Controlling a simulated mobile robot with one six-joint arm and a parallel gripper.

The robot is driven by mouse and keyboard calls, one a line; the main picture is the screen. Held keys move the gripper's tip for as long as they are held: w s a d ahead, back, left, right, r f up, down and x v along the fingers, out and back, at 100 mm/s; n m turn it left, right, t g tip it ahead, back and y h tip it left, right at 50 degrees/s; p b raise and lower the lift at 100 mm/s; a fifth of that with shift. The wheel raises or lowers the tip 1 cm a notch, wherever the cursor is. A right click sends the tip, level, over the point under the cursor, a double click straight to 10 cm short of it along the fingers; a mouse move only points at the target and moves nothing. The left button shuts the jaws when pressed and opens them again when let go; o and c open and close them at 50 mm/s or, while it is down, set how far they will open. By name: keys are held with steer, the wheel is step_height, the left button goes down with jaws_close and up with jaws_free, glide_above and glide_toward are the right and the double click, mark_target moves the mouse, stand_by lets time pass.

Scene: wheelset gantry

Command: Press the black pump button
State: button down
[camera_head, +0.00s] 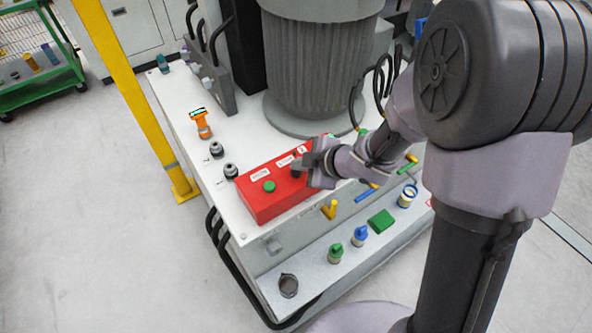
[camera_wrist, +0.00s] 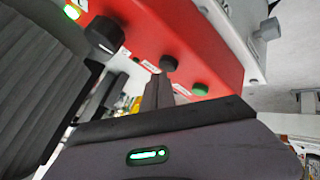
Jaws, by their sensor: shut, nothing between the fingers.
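The red control box (camera_head: 262,205) sits on the white bench of the machine; it also fills the top of the wrist view (camera_wrist: 205,45). A round black button (camera_wrist: 168,63) stands on its face, between a green button (camera_wrist: 200,89) and a larger black knob (camera_wrist: 104,35). The green button also shows in the head view (camera_head: 269,187). My gripper (camera_head: 301,168) is over the right part of the box, its fingers shut and empty. In the wrist view, the fingertips (camera_wrist: 158,80) appear just below the black button; I cannot tell whether they touch it.
A large grey ribbed motor (camera_head: 318,75) stands behind the box. An orange device (camera_head: 202,123) and black knobs (camera_head: 216,149) are to its left. Coloured valves (camera_head: 335,253) and a green block (camera_head: 381,222) sit on the lower ledge. A yellow post (camera_head: 128,85) rises at left.

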mark_target(299, 173)
steer(key=shift+f+b, duration=0.35)
steer(key=shift+f, duration=0.1)
stand_by(0.5)
steer(key=shift+r+p, duration=0.9)
steer(key=shift+p, duration=0.05)
step_height(299, 173, up, 5)
steer(key=p, duration=0.5)
steer(key=shift+r, duration=0.1)
stand_by(0.3)
